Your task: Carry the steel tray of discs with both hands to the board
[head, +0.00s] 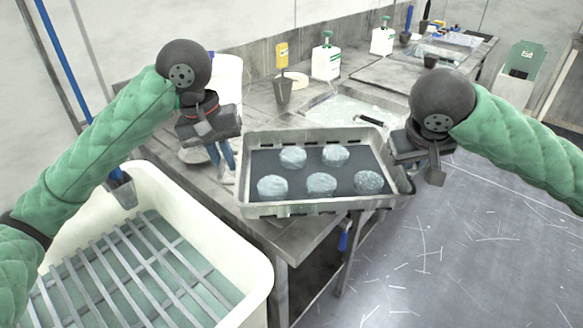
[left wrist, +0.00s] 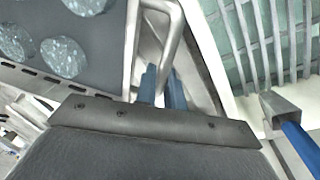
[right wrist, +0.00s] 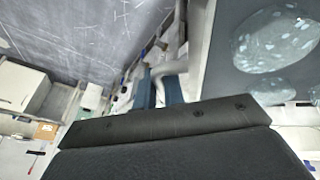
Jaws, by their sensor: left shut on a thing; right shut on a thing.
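The steel tray (head: 262,210) is in the middle of the head view, with a dark lining and several grey speckled discs (head: 321,184) lying flat on it. It appears held level near the table's front corner; I cannot tell whether it touches the table. My left gripper (head: 224,160) is at the tray's left end, and the left wrist view shows its blue fingers (left wrist: 163,88) shut on the tray's handle (left wrist: 160,40). My right gripper (head: 410,180) is at the right end, its blue fingers (right wrist: 158,90) shut on the other handle. I cannot identify the board.
A white tub (head: 255,285) with a slatted grate stands at the lower left. The scratched floor (head: 450,240) at right is clear.

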